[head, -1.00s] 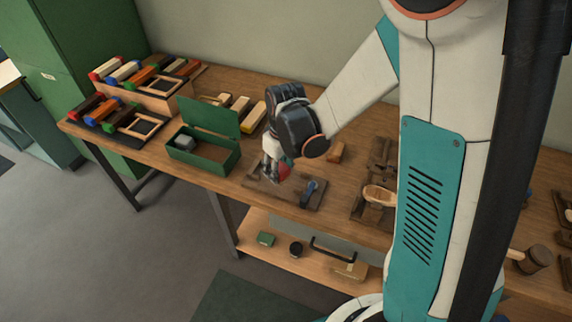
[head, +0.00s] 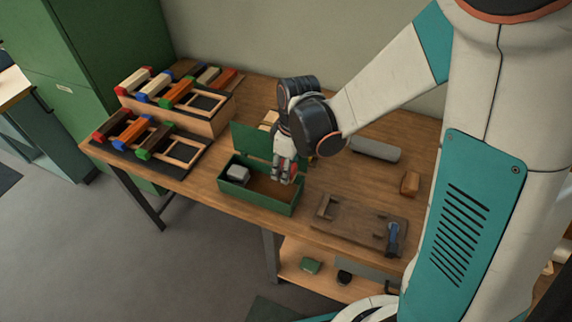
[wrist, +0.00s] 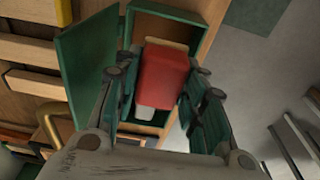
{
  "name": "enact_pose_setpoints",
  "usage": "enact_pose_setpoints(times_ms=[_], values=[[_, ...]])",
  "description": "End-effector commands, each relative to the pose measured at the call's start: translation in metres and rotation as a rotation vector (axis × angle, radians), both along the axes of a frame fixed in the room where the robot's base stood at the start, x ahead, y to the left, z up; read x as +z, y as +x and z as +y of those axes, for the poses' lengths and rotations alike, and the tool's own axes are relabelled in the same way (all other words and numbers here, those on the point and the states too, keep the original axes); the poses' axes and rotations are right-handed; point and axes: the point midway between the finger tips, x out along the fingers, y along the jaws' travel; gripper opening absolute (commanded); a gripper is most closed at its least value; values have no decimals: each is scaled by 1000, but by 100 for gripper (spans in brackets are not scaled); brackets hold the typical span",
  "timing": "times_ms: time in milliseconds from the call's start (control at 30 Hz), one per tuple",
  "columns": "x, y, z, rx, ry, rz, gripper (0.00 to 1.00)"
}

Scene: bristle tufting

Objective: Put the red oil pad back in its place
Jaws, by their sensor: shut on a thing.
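The red oil pad (wrist: 162,80) is held between the fingers of my gripper (wrist: 160,72) in the wrist view. In the head view my gripper (head: 285,172) is at the right part of the open green box (head: 262,203), and only a small bit of red shows between the fingers. The box lid (head: 250,141) stands open at the back. The wrist view shows the box (wrist: 170,14) beneath the pad. I cannot tell whether the pad touches the box floor.
Left of the box are racks with colour-ended brushes (head: 180,92). On the right lie a wooden fixture (head: 355,224) with a blue clamp (head: 392,236), a grey cylinder (head: 375,150) and a small wooden block (head: 410,183). Table is clear between box and fixture.

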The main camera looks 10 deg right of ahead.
Motion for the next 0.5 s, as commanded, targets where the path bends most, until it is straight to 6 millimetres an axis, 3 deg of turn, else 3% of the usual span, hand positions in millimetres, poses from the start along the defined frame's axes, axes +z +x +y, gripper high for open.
enact_pose_setpoints(times_ms=[500], values=[[-44, 0, 0, -2, 0, 0, 15]])
